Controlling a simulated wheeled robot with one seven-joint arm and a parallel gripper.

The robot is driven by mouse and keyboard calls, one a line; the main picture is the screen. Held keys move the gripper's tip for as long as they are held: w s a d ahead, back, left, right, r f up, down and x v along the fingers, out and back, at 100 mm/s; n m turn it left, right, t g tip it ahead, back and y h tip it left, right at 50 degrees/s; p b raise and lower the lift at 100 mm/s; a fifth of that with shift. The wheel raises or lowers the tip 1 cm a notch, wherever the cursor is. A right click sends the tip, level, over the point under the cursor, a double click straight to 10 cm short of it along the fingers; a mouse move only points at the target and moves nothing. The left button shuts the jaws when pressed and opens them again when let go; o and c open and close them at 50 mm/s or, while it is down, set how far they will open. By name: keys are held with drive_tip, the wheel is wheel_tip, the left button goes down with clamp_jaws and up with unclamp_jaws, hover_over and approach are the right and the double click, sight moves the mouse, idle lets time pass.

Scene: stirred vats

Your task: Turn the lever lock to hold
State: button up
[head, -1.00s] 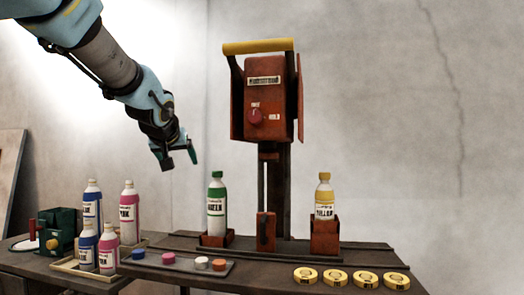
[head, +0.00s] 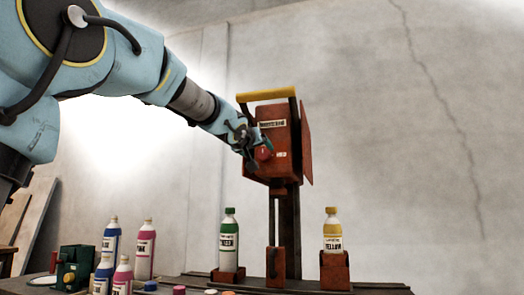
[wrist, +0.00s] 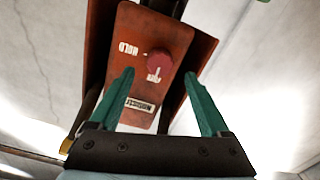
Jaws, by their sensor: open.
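The lever lock is a round red knob (head: 264,153) on the front of the rust-red machine head (head: 284,142). In the wrist view the knob (wrist: 158,62) lies beyond and between the fingertips. A white HOLD label (wrist: 128,48) stands to one side of it, and a second white label (wrist: 153,75) is partly covered by the knob. Which way the knob points is too small to tell. My gripper (wrist: 160,73) is open and empty, its two green fingers apart. In the head view my gripper (head: 249,158) is just left of the knob; contact cannot be told.
A yellow lever bar (head: 266,95) crosses above the machine head. Below it, a green-capped bottle (head: 229,236) and a yellow bottle (head: 332,230) stand in red holders. Several blue and pink bottles (head: 145,248) stand at the left. The wall space to the right is clear.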

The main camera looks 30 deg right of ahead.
sight(263, 155)
drive_tip(key=shift+p+x, duration=0.7)
drive_tip(key=shift+x, duration=1.65)
clamp_jaws()
